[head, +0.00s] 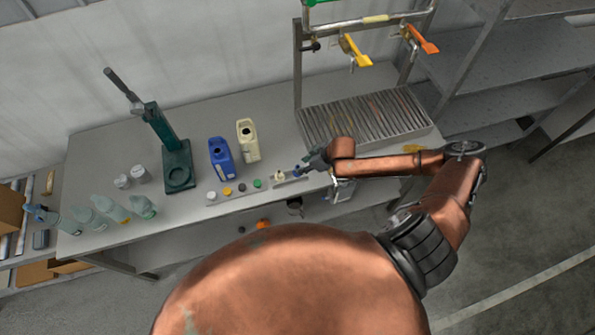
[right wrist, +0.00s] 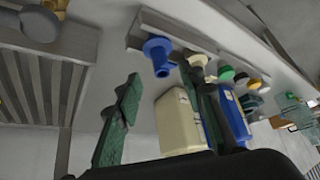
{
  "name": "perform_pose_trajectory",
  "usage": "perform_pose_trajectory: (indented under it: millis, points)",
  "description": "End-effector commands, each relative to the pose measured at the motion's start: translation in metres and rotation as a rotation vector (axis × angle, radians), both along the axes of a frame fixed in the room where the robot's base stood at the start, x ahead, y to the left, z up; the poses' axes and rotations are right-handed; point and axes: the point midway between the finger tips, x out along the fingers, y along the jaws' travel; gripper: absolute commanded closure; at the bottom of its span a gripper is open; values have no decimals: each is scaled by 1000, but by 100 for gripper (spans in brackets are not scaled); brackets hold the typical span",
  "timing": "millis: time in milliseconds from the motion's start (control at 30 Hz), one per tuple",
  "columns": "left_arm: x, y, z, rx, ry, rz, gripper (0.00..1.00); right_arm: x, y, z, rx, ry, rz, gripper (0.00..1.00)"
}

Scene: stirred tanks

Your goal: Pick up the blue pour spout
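The blue pour spout (head: 296,173) stands on a grey strip (head: 291,182) near the front edge of the bench, beside a cream spout (head: 279,175). My right gripper (head: 305,167) is at the blue spout in the head view and partly covers it. In the right wrist view, the blue spout (right wrist: 158,56) shows with its wide flange and narrow tube. The two green-padded fingers of the right gripper (right wrist: 160,85) are spread apart. The spout lies just past the fingertips, in line with the gap, and no finger visibly touches it. My left gripper is not in view.
A blue canister (head: 222,160) and a cream canister (head: 249,146) stand behind the strips. Several caps, including a green cap (head: 257,183), lie to the left. A dark green stand (head: 178,166) and several pale bottles are further left. A slatted grate (head: 345,120) is behind my right arm.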

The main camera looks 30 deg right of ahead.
Motion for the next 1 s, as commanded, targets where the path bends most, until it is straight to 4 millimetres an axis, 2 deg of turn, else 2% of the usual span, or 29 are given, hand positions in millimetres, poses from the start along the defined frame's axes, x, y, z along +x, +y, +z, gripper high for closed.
perform_pose_trajectory:
  millis: [200, 333, 633, 1000]
  points:
    - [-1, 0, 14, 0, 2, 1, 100, 12, 11, -23, 0, 0, 0, 64]
    - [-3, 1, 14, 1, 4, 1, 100, 19, 14, -37, -1, 0, -1, 64]
    - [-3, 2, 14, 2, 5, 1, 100, 21, 15, -42, -2, 0, 0, 64]
    - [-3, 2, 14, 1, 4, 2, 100, 20, 15, -42, -2, 0, 0, 89]
